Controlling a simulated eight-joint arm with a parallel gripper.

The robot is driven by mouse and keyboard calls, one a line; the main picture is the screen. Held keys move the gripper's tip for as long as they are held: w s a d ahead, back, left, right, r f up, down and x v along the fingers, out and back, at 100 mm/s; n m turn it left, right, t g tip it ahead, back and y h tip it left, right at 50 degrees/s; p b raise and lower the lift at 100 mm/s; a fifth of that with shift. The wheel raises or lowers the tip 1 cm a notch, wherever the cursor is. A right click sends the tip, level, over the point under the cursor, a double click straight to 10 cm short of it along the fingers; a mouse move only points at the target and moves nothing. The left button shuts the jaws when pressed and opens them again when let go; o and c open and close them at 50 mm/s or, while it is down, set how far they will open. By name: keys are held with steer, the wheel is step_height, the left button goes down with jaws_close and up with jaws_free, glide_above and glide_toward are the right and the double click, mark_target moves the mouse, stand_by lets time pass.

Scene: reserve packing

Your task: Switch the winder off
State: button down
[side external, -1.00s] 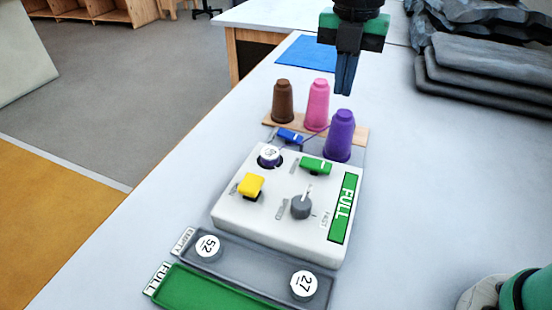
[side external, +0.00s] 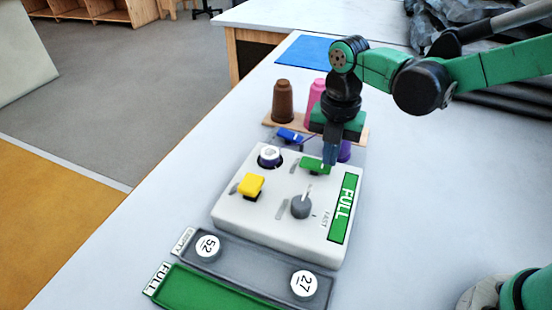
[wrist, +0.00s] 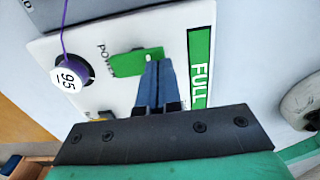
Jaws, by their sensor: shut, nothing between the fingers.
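The winder (side external: 228,217) is a white box on the table with a lit green FULL panel (side external: 344,208). Its green switch (side external: 313,167) is marked POWER in the wrist view, where it shows as a green block (wrist: 126,65). My gripper (side external: 330,160) is shut and empty, fingers pointing down at the right end of the green switch. In the wrist view the closed fingertips (wrist: 159,64) lie against or just over that end; contact cannot be told. A yellow lever (side external: 251,184), a grey knob (side external: 301,207) and a blue lever (side external: 290,135) also show.
A bobbin marked 95 (wrist: 69,77) sits on the winder with purple thread. Brown (side external: 283,101) and pink (side external: 316,92) spools stand behind; the purple spool (side external: 345,151) is mostly hidden by my gripper. Bobbins 52 (side external: 208,247) and 27 (side external: 304,284) lie in the grey tray (side external: 255,267).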

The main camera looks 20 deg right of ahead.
steer(key=shift+f, duration=0.3)
steer(key=shift+f, duration=0.25)
steer(key=shift+r, duration=0.2)
steer(key=shift+r, duration=0.65)
steer(key=shift+r, duration=0.1)
step_height(320, 180, up, 14)
steer(key=s+d, duration=0.2)
steer(key=shift+s+d+f, duration=0.15)
steer(key=shift+f, duration=0.1)
stand_by(0.4)
